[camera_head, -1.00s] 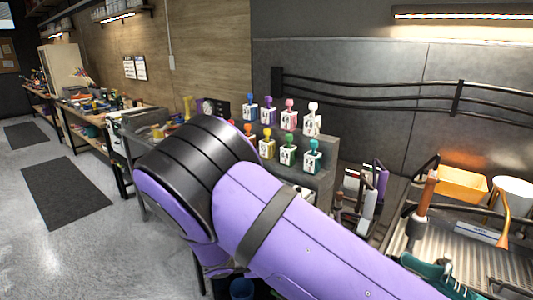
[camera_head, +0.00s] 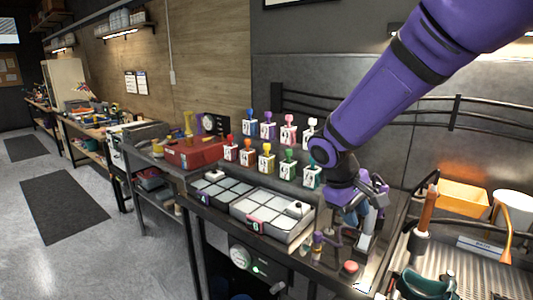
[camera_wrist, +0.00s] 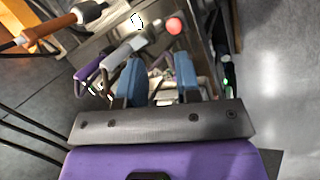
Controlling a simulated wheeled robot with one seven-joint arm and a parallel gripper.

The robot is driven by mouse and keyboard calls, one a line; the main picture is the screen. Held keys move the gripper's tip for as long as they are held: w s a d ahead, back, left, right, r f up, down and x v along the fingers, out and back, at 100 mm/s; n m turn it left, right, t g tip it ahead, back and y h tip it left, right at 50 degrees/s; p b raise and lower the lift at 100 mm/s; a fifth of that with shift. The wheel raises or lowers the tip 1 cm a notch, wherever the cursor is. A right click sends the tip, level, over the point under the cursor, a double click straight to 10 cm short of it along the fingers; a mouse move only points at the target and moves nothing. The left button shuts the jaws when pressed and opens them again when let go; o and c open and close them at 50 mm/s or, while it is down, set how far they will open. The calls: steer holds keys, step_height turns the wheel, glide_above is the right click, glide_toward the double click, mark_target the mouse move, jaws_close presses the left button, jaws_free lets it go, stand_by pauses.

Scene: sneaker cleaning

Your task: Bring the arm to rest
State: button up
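My gripper (camera_head: 352,218) hangs at the end of my purple arm, at the right of the workbench in the head view. In the wrist view its two blue fingers (camera_wrist: 158,78) stand apart, and I see nothing held between them. A grey-handled tool (camera_wrist: 124,50) and a purple-handled tool (camera_wrist: 94,68) lie just beyond the fingers in that view. In the head view my gripper partly hides the tools around it, so I cannot tell how close they are.
A red button (camera_head: 351,267) is on the bench near the gripper. A teal sneaker (camera_head: 424,286) is in the metal sink area (camera_head: 480,270) at lower right. Compartment trays (camera_head: 270,212), a red box (camera_head: 192,153) and several coloured-topped bottles (camera_head: 266,158) stand to the left. Black rails (camera_head: 400,118) run along the wall.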

steer(key=s+d+r+m+t+y, duration=0.1)
steer(key=s+d+r+m, duration=0.1)
steer(key=s, duration=0.5)
steer(key=s+d+r+m+t+y, duration=0.2)
steer(key=s+d+r, duration=0.3)
steer(key=s+r, duration=0.2)
steer(key=s+d+r+m+t+y, duration=0.1)
steer(key=s+d+r+m+t, duration=0.1)
steer(key=s, duration=0.6)
step_height(320, 180, up, 3)
steer(key=shift+d+f+y, duration=0.1)
steer(key=shift+d+y, duration=0.3)
steer(key=shift+d, duration=0.35)
